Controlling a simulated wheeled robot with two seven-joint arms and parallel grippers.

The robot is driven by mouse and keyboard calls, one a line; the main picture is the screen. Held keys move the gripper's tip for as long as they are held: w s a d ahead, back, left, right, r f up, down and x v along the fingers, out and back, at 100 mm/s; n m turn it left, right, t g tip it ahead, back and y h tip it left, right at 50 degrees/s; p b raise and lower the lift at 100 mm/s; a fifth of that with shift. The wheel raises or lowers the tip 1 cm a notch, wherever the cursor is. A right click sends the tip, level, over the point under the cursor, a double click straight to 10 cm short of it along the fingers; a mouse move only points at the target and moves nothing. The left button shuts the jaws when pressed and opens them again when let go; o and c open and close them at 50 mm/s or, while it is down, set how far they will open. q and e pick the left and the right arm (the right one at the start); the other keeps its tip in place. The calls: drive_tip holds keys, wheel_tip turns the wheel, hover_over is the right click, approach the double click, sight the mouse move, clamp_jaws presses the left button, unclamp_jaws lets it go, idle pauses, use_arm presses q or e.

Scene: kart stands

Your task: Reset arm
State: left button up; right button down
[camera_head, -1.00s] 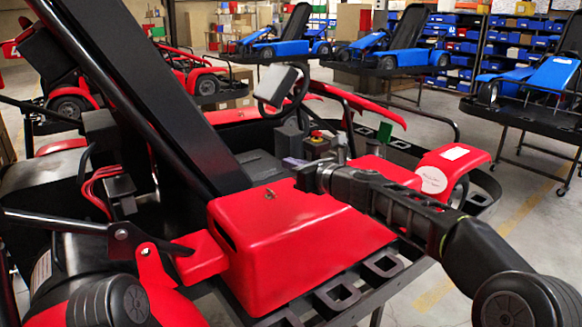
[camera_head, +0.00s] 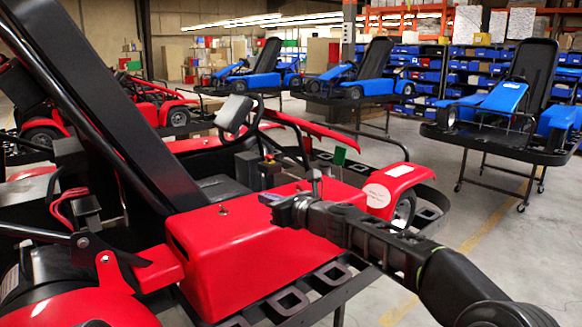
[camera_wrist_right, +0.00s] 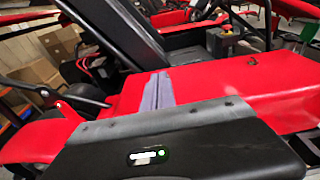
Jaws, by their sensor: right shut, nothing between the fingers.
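My right arm comes in from the lower right in the head view, and my right gripper (camera_head: 270,199) is shut and empty. It appears in front of the red box-like cover (camera_head: 255,255) of the near kart; I cannot tell the gap between them. In the right wrist view the closed fingers (camera_wrist_right: 158,90) show as a narrow grey pair, with the red cover (camera_wrist_right: 225,88) behind them. My left gripper is not in view.
The red kart's steering wheel (camera_head: 262,130), tall black seat (camera_head: 95,100) and green tag (camera_head: 339,155) are near the right arm. Blue karts (camera_head: 352,75) on stands and shelves of blue bins (camera_head: 475,75) stand behind. Floor (camera_head: 480,215) at the right is clear.

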drive_tip(key=s+d+f+n+g+h, duration=0.2)
drive_tip(key=s+f+n, duration=0.35)
drive_tip(key=f, duration=0.75)
drive_tip(key=s+d+f+n+g+h, duration=0.1)
drive_tip(key=s+d+f+n+h, duration=0.2)
drive_tip(key=f+n, duration=0.65)
drive_tip(key=s+d+f+n+g+h, duration=0.1)
drive_tip(key=s+d+f+n+g, duration=0.35)
drive_tip(key=f, duration=1.05)
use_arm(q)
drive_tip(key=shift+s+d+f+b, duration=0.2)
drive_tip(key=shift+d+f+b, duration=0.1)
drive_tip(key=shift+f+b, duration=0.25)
use_arm(e)
drive_tip(key=s+d+f+n+g, duration=0.1)
drive_tip(key=s+f, duration=0.5)
drive_tip(key=s, duration=0.6)
drive_tip(key=s+d+f+n+g, duration=0.1)
drive_tip(key=s+f+n+g, duration=0.1)
drive_tip(key=s+f, duration=0.5)
drive_tip(key=s+d+f+n+g, duration=0.1)
drive_tip(key=s+f, duration=0.6)
drive_tip(key=s, duration=1.1)
drive_tip(key=d+n, duration=0.1)
drive_tip(key=n, duration=0.1)
drive_tip(key=shift+s+n, duration=0.25)
drive_tip(key=shift+n, duration=0.1)
drive_tip(key=shift+d+g, duration=0.1)
drive_tip(key=shift+g, duration=0.15)
